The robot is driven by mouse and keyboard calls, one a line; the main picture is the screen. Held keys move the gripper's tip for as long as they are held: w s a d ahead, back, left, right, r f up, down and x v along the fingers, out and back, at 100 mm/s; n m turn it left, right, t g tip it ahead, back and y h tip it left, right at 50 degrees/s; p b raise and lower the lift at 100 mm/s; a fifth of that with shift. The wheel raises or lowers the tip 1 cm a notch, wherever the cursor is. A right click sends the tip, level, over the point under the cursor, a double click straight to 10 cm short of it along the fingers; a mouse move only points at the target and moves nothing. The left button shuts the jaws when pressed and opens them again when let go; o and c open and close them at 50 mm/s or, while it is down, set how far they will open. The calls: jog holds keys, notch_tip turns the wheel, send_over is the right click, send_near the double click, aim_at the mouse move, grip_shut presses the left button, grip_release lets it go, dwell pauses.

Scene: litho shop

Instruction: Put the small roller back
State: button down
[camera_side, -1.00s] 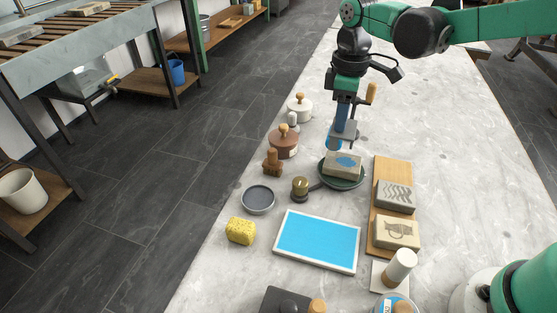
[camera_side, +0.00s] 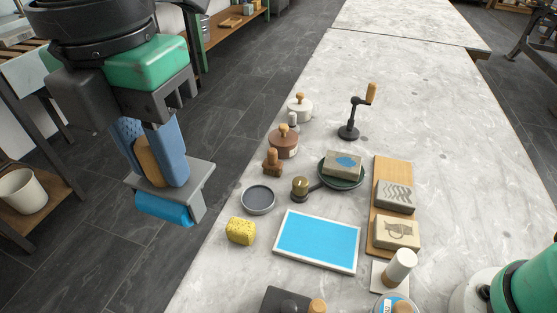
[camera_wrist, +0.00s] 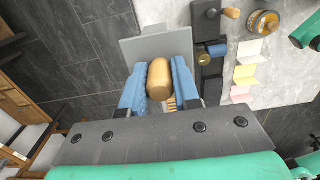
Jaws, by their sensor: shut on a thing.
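My gripper (camera_side: 152,150) is in the near left of the side view, shut on the wooden handle of the small roller. The handle lies between two blue fingers. Below them are the roller's grey plate and its blue roller (camera_side: 163,209). In the side view the roller hangs in front of the dark floor, left of the table edge, touching nothing below that I can see. In the wrist view the wooden handle (camera_wrist: 160,80) of the small roller is clear between the fingers, with the grey plate behind it; the blue roller part is hidden there.
A black stand (camera_wrist: 207,20) shows in the wrist view.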

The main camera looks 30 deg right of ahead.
jog(key=shift+s+a+f, duration=0.1)
jog(key=shift+s+f, duration=0.1)
jog(key=shift+f, duration=0.1)
notch_tip(320, 180, down, 19)
jog(key=shift+f, duration=0.1)
jog(key=shift+f, duration=0.3)
